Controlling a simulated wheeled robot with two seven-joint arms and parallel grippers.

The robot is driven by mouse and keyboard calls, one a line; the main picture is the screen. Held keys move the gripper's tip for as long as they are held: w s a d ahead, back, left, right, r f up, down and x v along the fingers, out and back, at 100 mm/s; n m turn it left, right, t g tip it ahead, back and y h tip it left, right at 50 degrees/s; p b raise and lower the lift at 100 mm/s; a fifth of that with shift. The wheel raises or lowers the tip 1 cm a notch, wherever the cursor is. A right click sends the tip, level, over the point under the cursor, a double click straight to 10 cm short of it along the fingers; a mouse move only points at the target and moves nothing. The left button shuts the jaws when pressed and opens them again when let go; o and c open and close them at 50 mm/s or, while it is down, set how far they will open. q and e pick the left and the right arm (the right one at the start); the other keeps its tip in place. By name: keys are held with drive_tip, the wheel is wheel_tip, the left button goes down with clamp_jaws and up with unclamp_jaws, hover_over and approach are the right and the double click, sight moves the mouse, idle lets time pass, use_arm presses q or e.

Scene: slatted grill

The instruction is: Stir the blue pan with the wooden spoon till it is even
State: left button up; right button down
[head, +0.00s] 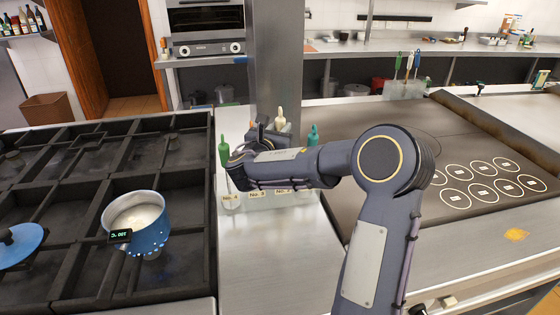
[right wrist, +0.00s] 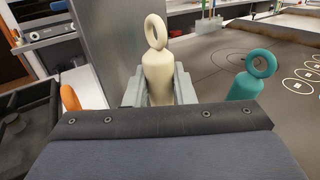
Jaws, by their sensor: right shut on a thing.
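The blue pan (head: 150,238) stands on the left grate with pale contents; a small dark tag with green writing is at its rim. My right gripper (right wrist: 159,88) is shut on a cream-handled utensil (right wrist: 157,65), whose ring-topped handle is upright between the fingers. In the head view this cream handle (head: 280,117) shows above my arm, over the labelled utensil holder (head: 258,200). Its lower end is hidden, so I cannot tell whether it is the wooden spoon. My left gripper is not in view.
A green handle (head: 224,150) stands left of my right gripper and a teal handle (head: 313,135) right of it. An orange handle (right wrist: 69,98) shows in the wrist view. A blue lid (head: 20,244) lies far left. A steel post (head: 276,60) rises behind; the griddle is at right.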

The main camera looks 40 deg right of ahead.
sight(280, 107)
drive_tip(key=shift+r+p, duration=2.4)
drive_tip(key=shift+r, duration=1.95)
